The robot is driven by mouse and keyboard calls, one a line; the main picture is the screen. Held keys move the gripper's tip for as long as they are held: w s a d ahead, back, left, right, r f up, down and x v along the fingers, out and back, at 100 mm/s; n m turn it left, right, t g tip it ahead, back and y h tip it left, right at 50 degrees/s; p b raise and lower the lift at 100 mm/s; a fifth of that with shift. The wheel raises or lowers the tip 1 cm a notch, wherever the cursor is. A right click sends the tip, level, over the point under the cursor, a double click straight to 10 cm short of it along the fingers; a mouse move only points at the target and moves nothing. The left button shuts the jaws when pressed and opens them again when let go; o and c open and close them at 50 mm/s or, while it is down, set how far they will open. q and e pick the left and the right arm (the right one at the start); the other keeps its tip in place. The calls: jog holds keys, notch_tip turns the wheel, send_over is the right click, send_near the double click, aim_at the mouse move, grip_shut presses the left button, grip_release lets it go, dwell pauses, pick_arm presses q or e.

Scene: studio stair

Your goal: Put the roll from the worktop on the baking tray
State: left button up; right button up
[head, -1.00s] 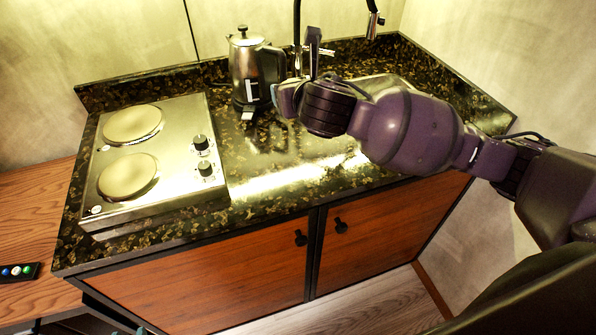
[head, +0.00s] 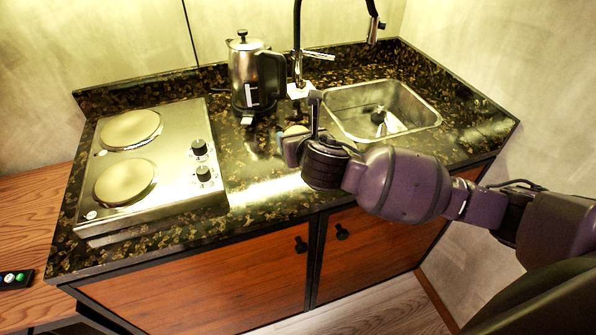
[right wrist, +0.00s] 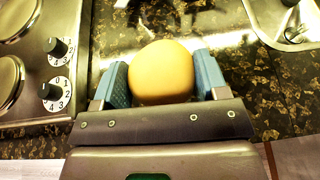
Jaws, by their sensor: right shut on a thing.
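The roll (right wrist: 161,72), smooth, rounded and yellow-tan, sits between the blue fingers of my right gripper (right wrist: 163,80) in the right wrist view. The gripper is shut on it, with a finger on each side. In the head view my right gripper (head: 289,146) is over the worktop (head: 250,185), between the hob and the sink. Only a small tan part of the roll (head: 296,130) shows there. I cannot tell how high it is above the worktop. No baking tray is in view. My left gripper is not in view.
A two-plate hob (head: 150,180) stands on the left of the worktop. A metal kettle (head: 247,75) stands behind my gripper. The sink (head: 425,117) with a black tap (head: 297,45) is to the right. A wooden surface (head: 30,210) lies at the far left.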

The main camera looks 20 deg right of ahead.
jog(key=b, duration=0.1)
send_over(298, 179)
notch_tip(298, 179, down, 6)
jog(key=shift+f, duration=1.95)
jog(key=shift+f, duration=0.15)
jog(key=o, duration=0.9)
jog(key=shift+o, duration=0.2)
